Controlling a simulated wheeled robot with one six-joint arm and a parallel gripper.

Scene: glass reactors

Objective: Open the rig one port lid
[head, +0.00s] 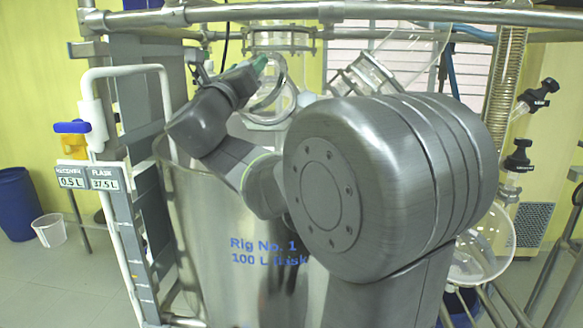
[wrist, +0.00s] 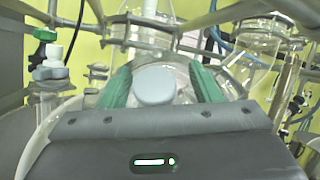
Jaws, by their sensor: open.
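The rig one vessel (head: 205,215) is a large steel pot marked "Rig No. 1". Glassware (head: 268,118) rises from its top. In the wrist view, a pale grey-blue rounded port lid (wrist: 153,86) sits on the glass. The green fingers of my gripper (wrist: 160,86) stand open on either side of it. A gap shows to the right finger; the left finger looks closer, and I cannot tell if it touches. In the head view my gripper (head: 260,64) is above the vessel by the glass neck. The lid is not clearly visible there.
Metal rails (head: 330,12) run across the top, close above my gripper. A glass funnel-shaped piece (head: 405,55) and black-knobbed valves (head: 538,93) are at the right.

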